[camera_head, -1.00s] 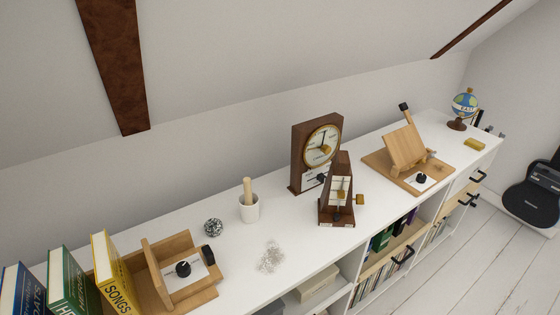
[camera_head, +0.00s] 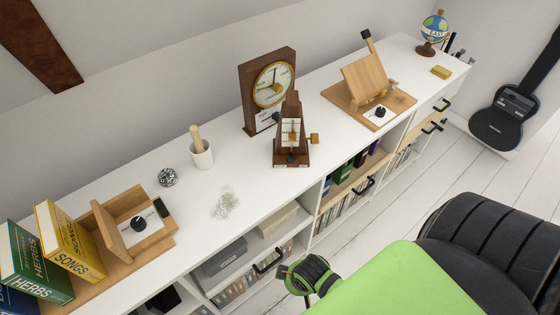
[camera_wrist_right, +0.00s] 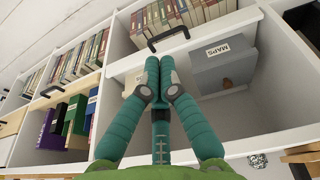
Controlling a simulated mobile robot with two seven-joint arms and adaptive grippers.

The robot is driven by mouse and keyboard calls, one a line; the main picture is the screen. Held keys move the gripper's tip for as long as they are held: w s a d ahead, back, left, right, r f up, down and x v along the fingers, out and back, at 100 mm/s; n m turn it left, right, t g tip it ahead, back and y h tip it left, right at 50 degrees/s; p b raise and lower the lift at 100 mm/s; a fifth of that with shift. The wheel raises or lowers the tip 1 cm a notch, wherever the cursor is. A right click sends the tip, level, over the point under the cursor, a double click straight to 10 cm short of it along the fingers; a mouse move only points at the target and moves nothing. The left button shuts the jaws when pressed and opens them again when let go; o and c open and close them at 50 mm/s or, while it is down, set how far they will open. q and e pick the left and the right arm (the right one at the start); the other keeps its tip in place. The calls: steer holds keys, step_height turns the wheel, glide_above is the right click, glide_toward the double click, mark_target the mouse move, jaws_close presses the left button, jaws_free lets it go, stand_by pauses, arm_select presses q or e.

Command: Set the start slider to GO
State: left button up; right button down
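No part is readable as a start slider or a GO mark at this size. A brown wooden clock (camera_head: 268,88) stands upright at the back of the white shelf top, with a small white plate and dark piece low on its front, partly hidden by the metronome. The dark metronome (camera_head: 291,148) stands in front of it, with a pale face and a brass knob on its right side. My right gripper (camera_head: 284,271) is beyond the shelf's front edge, low and apart from everything. In the wrist view its teal fingers (camera_wrist_right: 158,68) are together and empty. My left gripper is out of view.
On the shelf top (camera_head: 235,235) are a wooden bookrest with a dial (camera_head: 138,224), books, a cup with a pestle (camera_head: 202,155), a wire ball, a clear cluster, a wooden stand (camera_head: 366,80) and a globe (camera_head: 434,30). Open cubbies with boxes (camera_wrist_right: 222,66) face my right gripper.

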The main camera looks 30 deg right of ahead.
steer(key=w+d+r+n+p, duration=0.1)
steer(key=w+r, duration=0.2)
steer(key=r, duration=0.7)
steer(key=n+g+h+p, duration=0.1)
steer(key=n+h, duration=0.8)
steer(key=n, duration=0.8)
glide_toward(290, 158)
steer(key=s+a, duration=0.2)
steer(key=a, duration=0.5)
steer(key=b+x, duration=0.9)
steer(key=shift+w+a+f+b, duration=0.1)
steer(key=shift+w+f+b, duration=0.05)
steer(key=shift+w+b, duration=0.15)
steer(key=d+b, duration=0.1)
steer(key=d, duration=0.1)
steer(key=d+b, duration=0.1)
steer(key=shift+w+d, duration=0.35)
steer(key=shift+d, duration=0.05)
arm_select(q)
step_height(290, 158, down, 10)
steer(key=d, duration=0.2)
steer(key=shift+b, duration=0.3)
arm_select(e)
steer(key=shift+d, duration=0.2)
